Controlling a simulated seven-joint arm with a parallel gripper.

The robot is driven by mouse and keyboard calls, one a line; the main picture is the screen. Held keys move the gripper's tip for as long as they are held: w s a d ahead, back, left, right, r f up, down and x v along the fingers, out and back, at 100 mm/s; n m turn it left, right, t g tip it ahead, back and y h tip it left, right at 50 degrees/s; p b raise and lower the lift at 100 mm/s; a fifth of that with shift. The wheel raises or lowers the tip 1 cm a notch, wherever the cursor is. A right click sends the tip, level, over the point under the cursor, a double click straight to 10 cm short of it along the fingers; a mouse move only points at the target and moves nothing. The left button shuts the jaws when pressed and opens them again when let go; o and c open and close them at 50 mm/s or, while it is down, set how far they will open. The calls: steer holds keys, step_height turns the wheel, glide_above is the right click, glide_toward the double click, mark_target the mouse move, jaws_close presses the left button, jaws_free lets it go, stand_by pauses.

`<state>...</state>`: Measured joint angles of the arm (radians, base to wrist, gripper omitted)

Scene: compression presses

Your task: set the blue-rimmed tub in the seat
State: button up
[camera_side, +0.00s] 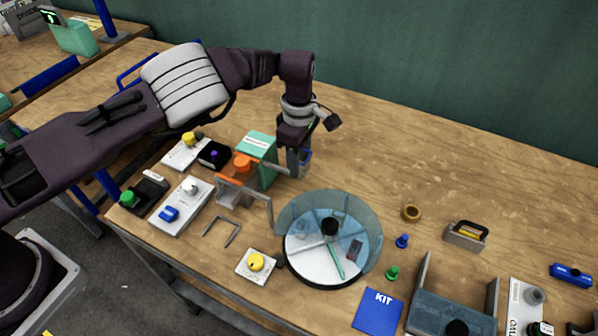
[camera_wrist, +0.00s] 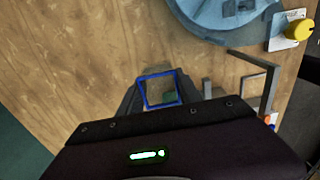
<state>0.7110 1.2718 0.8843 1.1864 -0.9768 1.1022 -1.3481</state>
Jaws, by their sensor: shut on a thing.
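The blue-rimmed tub (camera_wrist: 161,89) is a small, roughly square tub with a blue rim, seen from above between my fingers in the wrist view. In the side view only a bit of its blue rim (camera_side: 307,157) shows beside my gripper (camera_side: 296,168). My gripper is shut on the tub, just right of a press with an orange handle (camera_side: 243,162) and a grey frame (camera_side: 262,206). I cannot clearly make out the seat; the press's inside is partly hidden by its frame. The tub's underside is hidden, so its contact with the table cannot be told.
A green box (camera_side: 262,145) stands behind the press, close to my gripper. A round clear-walled turntable (camera_side: 311,270) is in front. A yellow-knob plate (camera_side: 256,265) and a loose grey bracket (camera_side: 222,233) lie nearby.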

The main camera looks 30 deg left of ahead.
step_height(320, 180, up, 16)
steer(key=s+a+r+n, duration=0.2)
steer(key=s+a+n, duration=0.25)
steer(key=n, duration=0.25)
steer(key=s+a+f+n, duration=0.1)
steer(key=s+a+n, duration=0.2)
steer(key=s+n, duration=0.4)
steer(key=s+a+f+n, duration=0.15)
steer(key=s+n, duration=0.25)
steer(key=s, duration=0.5)
step_height(320, 180, down, 13)
steer(key=shift+w+a, duration=0.2)
steer(key=shift+a, duration=0.1)
steer(key=shift+f, duration=2.95)
steer(key=shift+f, duration=0.75)
